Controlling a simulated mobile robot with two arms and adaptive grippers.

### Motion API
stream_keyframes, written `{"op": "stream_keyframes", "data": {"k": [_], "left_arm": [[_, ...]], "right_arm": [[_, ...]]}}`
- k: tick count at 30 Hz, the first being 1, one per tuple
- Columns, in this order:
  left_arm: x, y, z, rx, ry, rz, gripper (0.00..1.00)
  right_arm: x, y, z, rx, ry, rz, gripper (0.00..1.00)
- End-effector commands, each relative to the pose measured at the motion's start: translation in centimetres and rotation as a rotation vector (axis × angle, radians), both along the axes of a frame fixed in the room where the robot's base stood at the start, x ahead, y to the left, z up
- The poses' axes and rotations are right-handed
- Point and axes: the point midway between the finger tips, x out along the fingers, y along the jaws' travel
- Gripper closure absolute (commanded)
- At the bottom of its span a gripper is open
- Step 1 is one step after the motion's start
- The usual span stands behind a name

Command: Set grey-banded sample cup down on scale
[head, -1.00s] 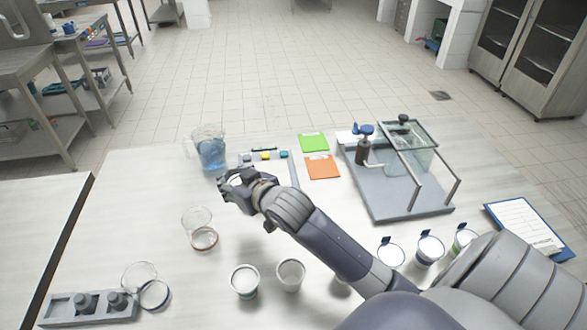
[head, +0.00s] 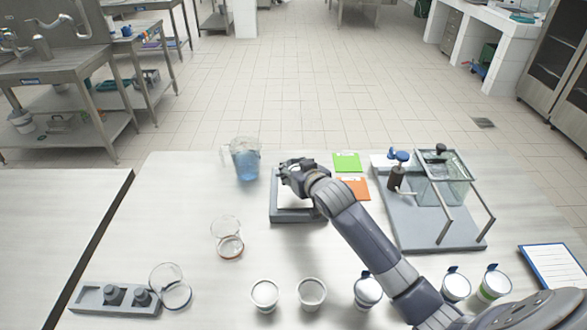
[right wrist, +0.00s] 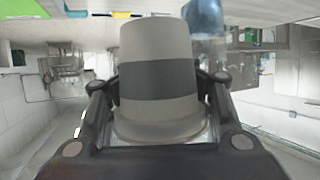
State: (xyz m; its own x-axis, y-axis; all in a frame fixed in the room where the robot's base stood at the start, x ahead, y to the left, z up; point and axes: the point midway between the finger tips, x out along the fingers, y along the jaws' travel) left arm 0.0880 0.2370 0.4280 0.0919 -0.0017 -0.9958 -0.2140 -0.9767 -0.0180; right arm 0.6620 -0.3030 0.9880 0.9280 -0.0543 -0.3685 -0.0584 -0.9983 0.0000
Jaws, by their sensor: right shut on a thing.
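My right gripper (head: 292,173) is over the rear part of the grey scale (head: 298,215) in the head view. In the right wrist view its fingers (right wrist: 158,95) are shut around the sides of the sample cup (right wrist: 160,45), a pale cup with a dark grey band. That view looks upside down. The cup is mostly or wholly hidden by the gripper in the head view, so I cannot tell whether it touches the scale's pale pan. My left gripper is not in view.
A jug of blue liquid (head: 246,163) stands left of the scale. Green (head: 347,162) and orange (head: 354,188) cards lie to its right, before a glass-sided unit (head: 435,232). A glass beaker (head: 229,246) and several cups (head: 311,294) stand nearer.

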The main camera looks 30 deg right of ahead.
Motion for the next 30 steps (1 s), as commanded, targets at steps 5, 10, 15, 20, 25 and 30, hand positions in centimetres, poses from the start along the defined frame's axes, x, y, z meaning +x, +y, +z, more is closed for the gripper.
{"op": "stream_keyframes", "data": {"k": [5,10,15,20,25,30], "left_arm": [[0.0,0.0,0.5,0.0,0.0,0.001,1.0],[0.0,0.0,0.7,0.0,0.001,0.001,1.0],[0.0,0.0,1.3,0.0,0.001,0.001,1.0],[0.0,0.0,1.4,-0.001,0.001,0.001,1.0],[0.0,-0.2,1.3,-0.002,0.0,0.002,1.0],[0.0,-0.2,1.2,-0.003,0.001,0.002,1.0]], "right_arm": [[2.2,-1.1,-0.1,-0.001,-0.001,0.0,0.89],[2.7,-1.4,-0.7,0.0,0.002,0.0,0.89],[2.6,-1.4,-3.0,0.0,0.003,0.0,0.89],[2.7,-1.4,-3.8,-0.001,-0.002,0.001,0.89],[2.7,-1.4,-3.8,-0.001,-0.001,0.001,0.89],[2.6,-1.4,-4.1,-0.001,0.0,0.001,0.57]]}}
